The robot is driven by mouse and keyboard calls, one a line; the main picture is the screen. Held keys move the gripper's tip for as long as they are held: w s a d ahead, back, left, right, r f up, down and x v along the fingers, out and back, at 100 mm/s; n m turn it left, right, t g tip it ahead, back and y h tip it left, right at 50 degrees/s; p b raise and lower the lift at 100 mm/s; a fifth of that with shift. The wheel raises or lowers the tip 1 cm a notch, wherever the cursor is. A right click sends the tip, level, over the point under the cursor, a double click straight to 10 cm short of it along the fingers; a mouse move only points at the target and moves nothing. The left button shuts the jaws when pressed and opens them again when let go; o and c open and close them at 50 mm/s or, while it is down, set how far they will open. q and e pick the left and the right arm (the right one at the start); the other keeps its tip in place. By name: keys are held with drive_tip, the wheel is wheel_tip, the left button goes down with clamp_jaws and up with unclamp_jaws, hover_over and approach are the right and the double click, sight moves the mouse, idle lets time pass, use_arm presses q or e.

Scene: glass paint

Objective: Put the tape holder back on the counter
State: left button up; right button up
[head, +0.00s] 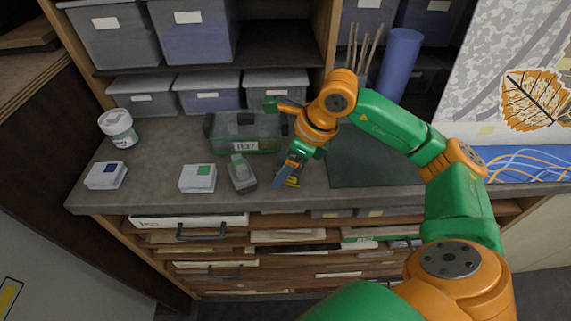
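My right arm comes in from the right, and its gripper (284,176) points down at the counter (225,207), near its front edge. A small dark object with yellow and blue parts (293,171) is at the fingertips. It may be the tape holder, but the hand partly hides it and I cannot be sure. I cannot tell whether the fingers are open or shut, or whether the object touches the counter. A grey-green, bottle-like item (241,173) lies just left of the gripper. My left gripper is out of view.
A clear green box (245,133) stands behind the gripper. Two small white boxes (198,178) (105,175) and a white-lidded jar (119,128) stand to the left. Drawers (205,236) lie below the counter. A blue roll (399,62) and brushes (361,50) stand behind my arm.

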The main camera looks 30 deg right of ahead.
drive_tip(key=v, duration=1.2)
